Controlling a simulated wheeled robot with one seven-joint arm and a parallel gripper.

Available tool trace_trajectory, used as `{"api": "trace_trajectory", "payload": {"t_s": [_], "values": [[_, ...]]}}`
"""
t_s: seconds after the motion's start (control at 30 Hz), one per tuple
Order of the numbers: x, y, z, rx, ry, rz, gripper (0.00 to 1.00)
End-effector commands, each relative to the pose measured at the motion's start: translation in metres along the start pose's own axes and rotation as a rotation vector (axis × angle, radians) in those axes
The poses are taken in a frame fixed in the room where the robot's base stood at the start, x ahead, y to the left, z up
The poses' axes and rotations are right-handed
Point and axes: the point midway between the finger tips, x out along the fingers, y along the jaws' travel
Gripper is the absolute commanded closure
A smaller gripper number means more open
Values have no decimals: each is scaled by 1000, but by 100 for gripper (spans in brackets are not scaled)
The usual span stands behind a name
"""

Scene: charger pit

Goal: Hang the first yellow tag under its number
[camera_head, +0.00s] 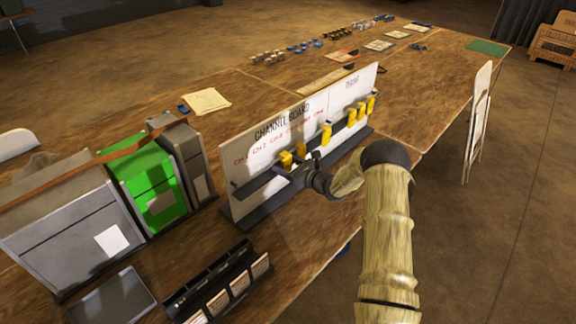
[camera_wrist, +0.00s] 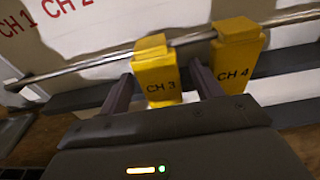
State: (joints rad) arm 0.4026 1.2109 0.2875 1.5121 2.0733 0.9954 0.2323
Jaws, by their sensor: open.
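The white channel board (camera_head: 240,160) stands on the table with a row of red channel labels. Several yellow tags hang along its rail (camera_wrist: 90,68). In the wrist view the tag marked CH 3 (camera_wrist: 157,72) hangs on the rail, with the tag marked CH 4 (camera_wrist: 238,58) close to its right. Red CH 1 and CH 2 labels (camera_wrist: 70,5) show on the board to the left. My gripper (camera_wrist: 160,78) is open, its fingers on either side of the CH 3 tag in the picture. I cannot tell whether they touch it. The head view shows my gripper (camera_head: 298,172) at the board's left part.
Grey cabinets (camera_head: 75,225) and a green one (camera_head: 150,185) stand left of the board. A black rack with cards (camera_head: 220,285) lies in front. Papers and small parts (camera_head: 300,48) lie at the far end. A white panel (camera_head: 478,115) stands at the right edge.

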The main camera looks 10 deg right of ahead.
Motion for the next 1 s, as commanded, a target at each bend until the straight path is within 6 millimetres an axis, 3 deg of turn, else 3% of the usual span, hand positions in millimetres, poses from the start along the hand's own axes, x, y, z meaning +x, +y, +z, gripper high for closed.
{"api": "trace_trajectory", "payload": {"t_s": [0.17,0.37,1.0], "values": [[-2,0,0,0,1,-1,35],[-22,-1,-1,1,0,-2,35],[-147,-2,-2,0,1,-3,35]]}}
